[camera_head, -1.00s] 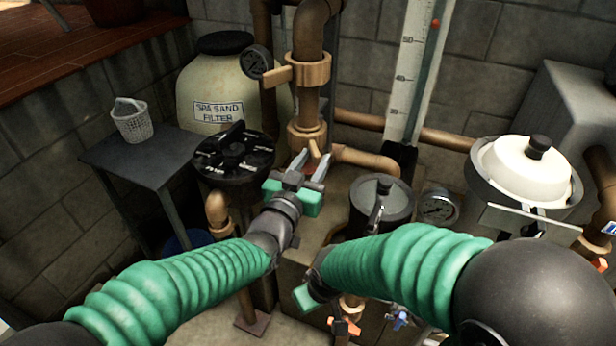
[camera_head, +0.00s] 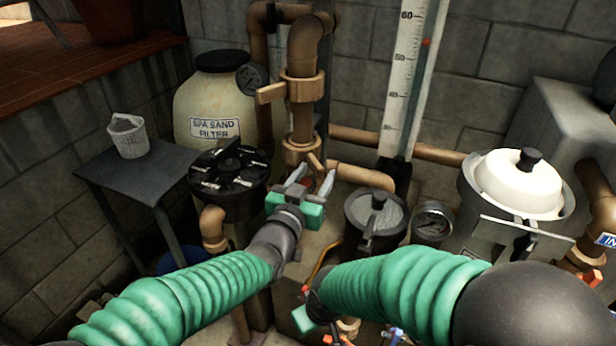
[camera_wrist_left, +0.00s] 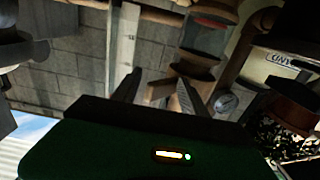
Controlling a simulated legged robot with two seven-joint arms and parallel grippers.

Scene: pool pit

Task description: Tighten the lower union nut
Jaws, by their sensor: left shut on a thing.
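The lower union nut (camera_head: 300,149) is a tan collar on the vertical copper pipe, with a short lug (camera_head: 316,163) sticking out toward me. My left gripper (camera_head: 308,180) has grey fingers on a green body and is just below the nut, with its fingers shut around the lug. In the left wrist view, a tan piece (camera_wrist_left: 157,93) sits between the two grey fingers (camera_wrist_left: 158,88). A similar upper nut (camera_head: 303,89) with a handle pointing left is higher on the pipe. My right gripper (camera_head: 303,319) is low in the head view, mostly hidden by its arm.
A black multiport valve (camera_head: 230,170) stands left of my left gripper, before the sand filter (camera_head: 214,98). A lidded grey pot (camera_head: 376,215), a dial gauge (camera_head: 432,222) and a white-lidded vessel (camera_head: 518,183) stand right. A side table (camera_head: 140,172) holds a white basket (camera_head: 128,138).

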